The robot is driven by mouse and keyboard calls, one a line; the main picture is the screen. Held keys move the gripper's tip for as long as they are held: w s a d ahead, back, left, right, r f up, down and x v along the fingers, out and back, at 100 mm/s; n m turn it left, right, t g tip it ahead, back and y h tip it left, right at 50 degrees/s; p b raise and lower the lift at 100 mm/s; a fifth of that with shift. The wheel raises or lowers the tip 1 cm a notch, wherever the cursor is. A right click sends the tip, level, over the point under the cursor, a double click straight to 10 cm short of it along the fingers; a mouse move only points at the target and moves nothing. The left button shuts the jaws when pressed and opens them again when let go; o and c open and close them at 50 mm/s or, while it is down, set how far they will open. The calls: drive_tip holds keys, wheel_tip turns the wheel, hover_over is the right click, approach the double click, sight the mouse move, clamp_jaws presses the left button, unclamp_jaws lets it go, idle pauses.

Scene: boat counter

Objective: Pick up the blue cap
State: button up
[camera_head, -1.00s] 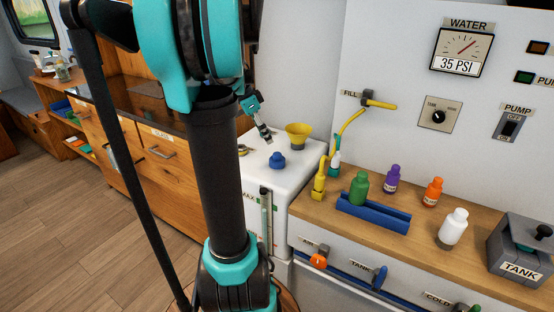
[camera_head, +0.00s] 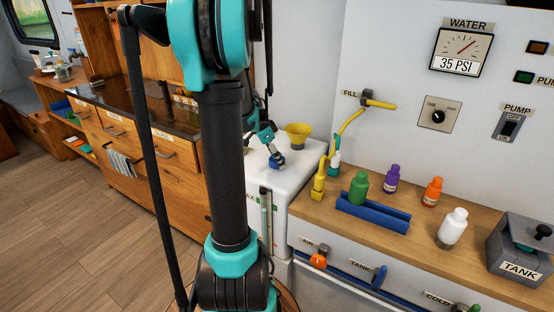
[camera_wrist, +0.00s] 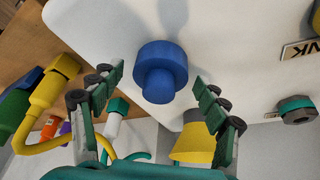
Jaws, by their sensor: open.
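The blue cap (camera_head: 277,161) sits on the white tank top (camera_head: 300,157), left of the yellow funnel. In the wrist view the blue cap (camera_wrist: 161,72) shows a wide round base with a narrower knob, centred between and a little beyond the fingertips. My gripper (camera_head: 271,146) is right at the cap in the head view and partly covers it. In the wrist view my gripper (camera_wrist: 160,84) is open, with one finger on each side of the cap and apart from it.
The yellow funnel (camera_head: 297,135) stands close beside the cap. A yellow hose nozzle (camera_head: 318,186) stands to the right. A blue tray (camera_head: 373,213) with a green bottle (camera_head: 358,188) and other bottles occupy the wooden counter (camera_head: 412,178).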

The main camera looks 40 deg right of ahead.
drive_tip(key=shift+f, duration=0.1)
drive_tip(key=shift+c, duration=0.5)
drive_tip(key=c, duration=1.1)
drive_tip(key=shift+o, duration=0.2)
